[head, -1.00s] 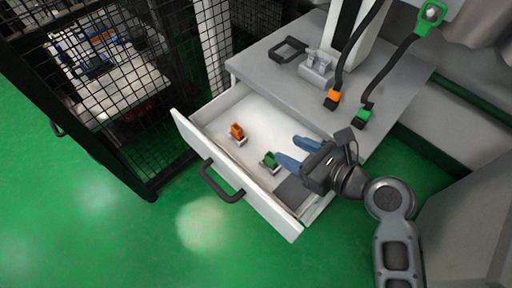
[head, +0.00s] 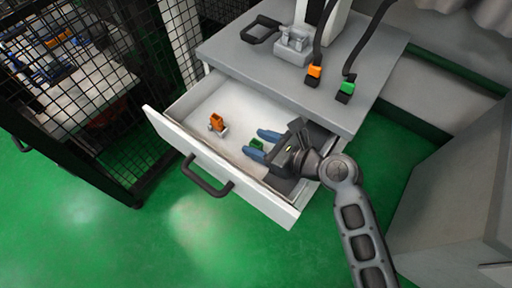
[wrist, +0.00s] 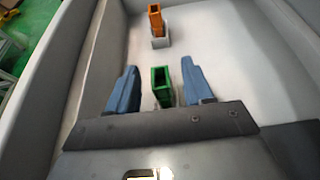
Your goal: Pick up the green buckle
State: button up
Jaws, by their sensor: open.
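The green buckle (wrist: 162,84) stands in the open white drawer, between the two blue fingers of my gripper (wrist: 160,88) in the wrist view. In the head view my gripper (head: 259,143) is low inside the drawer, with the green buckle (head: 257,144) partly hidden by the fingers. My gripper is open and holds nothing. The buckle's lower part is hidden by the gripper body in the wrist view.
An orange buckle (head: 216,122) stands on a small grey holder farther left in the drawer (head: 270,203). The drawer walls are close around my gripper. The grey worktop (head: 255,72) above carries a grey fixture (head: 292,44) and hanging orange and green connectors. Black mesh fencing (head: 75,90) stands left.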

aim_at(252, 142)
jog(key=x, duration=0.4)
jog(key=shift+w+a+f+b, duration=0.1)
jog(key=shift+a+b, duration=0.05)
jog(key=shift+b, duration=0.25)
grip_shut()
